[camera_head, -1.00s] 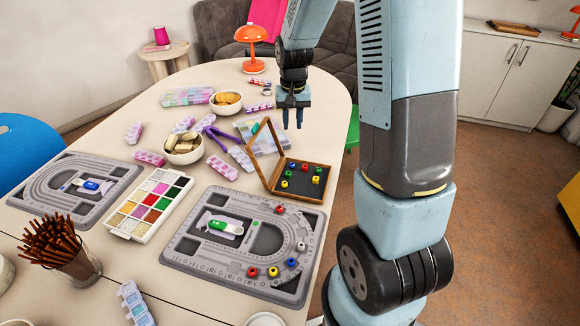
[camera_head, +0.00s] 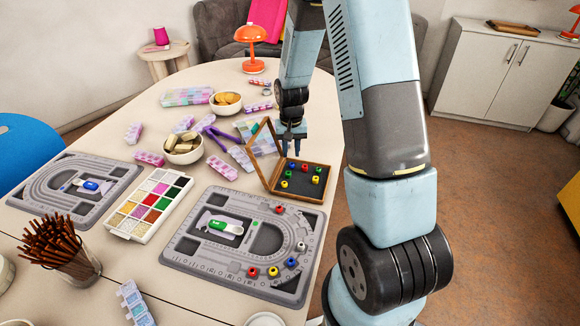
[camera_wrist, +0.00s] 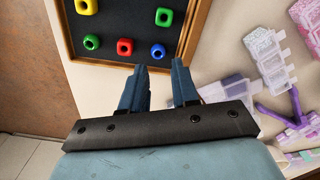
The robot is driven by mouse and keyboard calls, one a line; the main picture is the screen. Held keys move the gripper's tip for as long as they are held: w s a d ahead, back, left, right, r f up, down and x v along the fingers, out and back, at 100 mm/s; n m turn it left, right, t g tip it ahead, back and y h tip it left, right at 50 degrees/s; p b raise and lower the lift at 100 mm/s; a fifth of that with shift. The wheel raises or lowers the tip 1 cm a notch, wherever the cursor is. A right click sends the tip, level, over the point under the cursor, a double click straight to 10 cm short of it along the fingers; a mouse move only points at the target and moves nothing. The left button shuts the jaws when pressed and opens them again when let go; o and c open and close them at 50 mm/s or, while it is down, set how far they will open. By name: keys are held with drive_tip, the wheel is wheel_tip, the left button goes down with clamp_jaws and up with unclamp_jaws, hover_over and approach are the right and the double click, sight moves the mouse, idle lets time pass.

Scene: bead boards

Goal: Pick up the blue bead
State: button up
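A blue bead (camera_wrist: 158,51) lies in the black-lined wooden box (camera_wrist: 195,38), in the row nearest my gripper in the wrist view. It shows small in the head view (camera_head: 292,165). My gripper (camera_wrist: 158,66) is open and empty. In the wrist view, the blue bead appears just beyond the gap between the fingertips. In the head view, my gripper (camera_head: 291,151) hangs over the far side of the box, near that bead. Another blue bead (camera_head: 291,262) sits on the right grey bead board (camera_head: 190,265).
A red bead (camera_wrist: 125,47) and a green bead (camera_wrist: 92,42) share the row with the blue one. Yellow, red and green beads lie behind. The box's raised lid (camera_head: 262,150) stands left of my gripper. Pill cases and purple pliers (camera_wrist: 268,116) lie nearby.

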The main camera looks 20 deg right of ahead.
sight(292, 166)
drive_tip(key=shift+f, duration=2.55)
drive_tip(key=shift+c, duration=0.2)
clamp_jaws()
